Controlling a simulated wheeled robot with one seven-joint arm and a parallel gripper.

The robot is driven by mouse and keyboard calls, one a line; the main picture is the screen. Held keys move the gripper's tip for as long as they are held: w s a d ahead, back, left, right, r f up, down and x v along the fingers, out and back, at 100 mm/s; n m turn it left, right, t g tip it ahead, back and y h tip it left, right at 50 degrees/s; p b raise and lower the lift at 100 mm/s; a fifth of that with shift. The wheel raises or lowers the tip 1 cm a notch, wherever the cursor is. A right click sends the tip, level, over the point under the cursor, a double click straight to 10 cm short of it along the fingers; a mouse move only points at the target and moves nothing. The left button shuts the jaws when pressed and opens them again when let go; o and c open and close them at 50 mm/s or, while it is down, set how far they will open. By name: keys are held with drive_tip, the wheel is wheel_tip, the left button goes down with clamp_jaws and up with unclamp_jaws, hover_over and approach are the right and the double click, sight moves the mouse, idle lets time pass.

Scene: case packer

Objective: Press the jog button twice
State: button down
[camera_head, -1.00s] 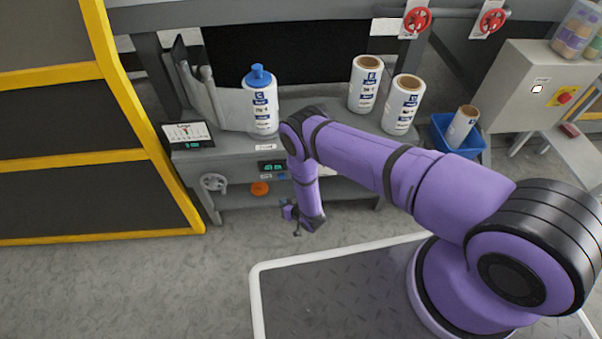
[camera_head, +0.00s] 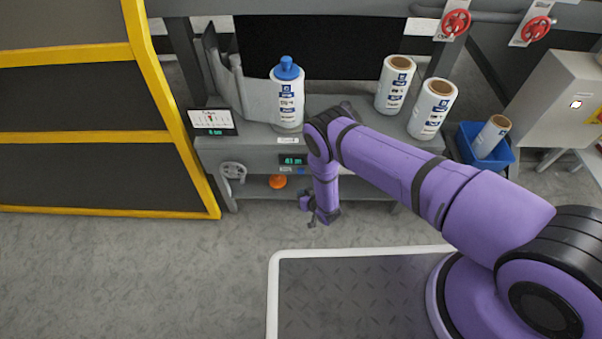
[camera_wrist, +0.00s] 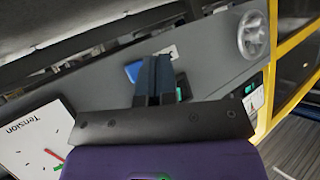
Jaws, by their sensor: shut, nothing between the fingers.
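A small blue button, which I take to be the jog button, sits on the grey machine front; in the wrist view the blue button (camera_wrist: 133,71) shows beside my fingers, partly hidden behind them. In the head view the blue button (camera_head: 301,171) is small, just under the green-lit display (camera_head: 292,160). My gripper (camera_wrist: 153,62) is shut and empty, its fingertips over the panel close to the button. Whether they touch it I cannot tell. In the head view my gripper (camera_head: 308,205) hangs in front of the machine, low and slightly right of the button.
An orange knob (camera_head: 277,181) and a handwheel (camera_head: 233,171) are left of the button. A tension gauge panel (camera_head: 212,120) stands on the machine's left end. A blue bin (camera_head: 498,158) is at right.

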drive_tip(key=w, duration=0.6)
drive_tip(key=shift+w+d, duration=0.1)
drive_tip(key=shift+w, duration=0.1)
idle(2.0)
drive_tip(key=shift+w, duration=0.3)
drive_tip(key=shift+w, duration=0.5)
idle(0.9)
drive_tip(key=shift+s, duration=0.9)
drive_tip(key=shift+s, duration=0.15)
drive_tip(key=shift+s, duration=2.4)
